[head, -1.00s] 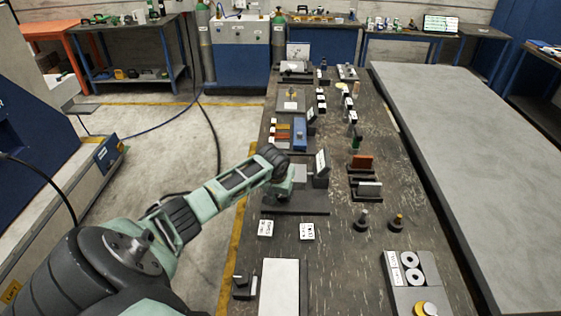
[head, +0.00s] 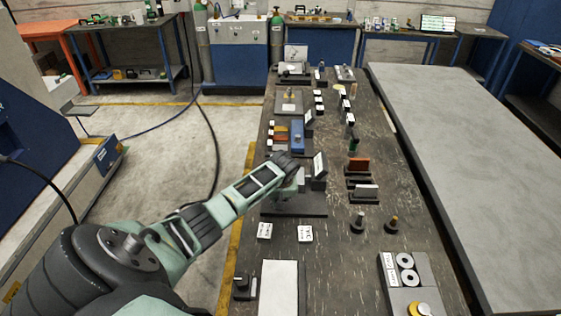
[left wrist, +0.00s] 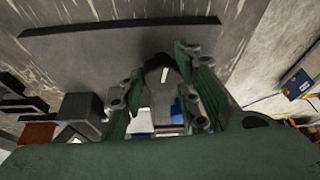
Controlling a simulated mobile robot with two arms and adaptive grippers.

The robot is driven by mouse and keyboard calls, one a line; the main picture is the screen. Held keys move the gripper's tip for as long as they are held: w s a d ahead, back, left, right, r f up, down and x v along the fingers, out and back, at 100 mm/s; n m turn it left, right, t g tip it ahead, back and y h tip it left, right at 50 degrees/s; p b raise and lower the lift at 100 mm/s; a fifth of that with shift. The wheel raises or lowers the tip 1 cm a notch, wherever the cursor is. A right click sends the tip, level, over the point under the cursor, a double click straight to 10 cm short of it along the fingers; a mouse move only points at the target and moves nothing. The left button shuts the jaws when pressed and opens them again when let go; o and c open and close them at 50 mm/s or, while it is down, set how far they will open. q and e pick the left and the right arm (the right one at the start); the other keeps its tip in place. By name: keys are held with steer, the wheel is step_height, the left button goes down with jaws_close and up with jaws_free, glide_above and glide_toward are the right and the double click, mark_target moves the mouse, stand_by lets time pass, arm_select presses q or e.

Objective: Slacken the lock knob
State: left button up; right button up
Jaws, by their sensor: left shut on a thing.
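My left gripper (left wrist: 161,78) shows in the left wrist view with its two green-padded fingers on either side of a dark rounded part, which looks like the lock knob (left wrist: 157,68). It is shut on this part, though the contact is in shadow. A dark base plate (left wrist: 100,48) lies beyond the fingers. In the head view this base plate (head: 300,206) lies on the workbench under my left wrist. The wrist hides the knob and the fingertips there. A dark upright block with a pale face (head: 320,166) stands just right of the wrist. My right gripper is not in view.
Two white labels, one here (head: 305,234), lie in front of the plate. A blue block (head: 297,133) stands behind. The bare grey table (head: 470,160) is clear.

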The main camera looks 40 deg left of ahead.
arm_select(q)
steer(key=shift+w+d+r, duration=0.1)
steer(key=shift+w+d, duration=0.15)
steer(key=o, duration=1)
steer(key=shift+w, duration=0.15)
steer(key=shift+s+a, duration=0.15)
steer(key=shift+s, duration=0.05)
steer(key=v, duration=1.2)
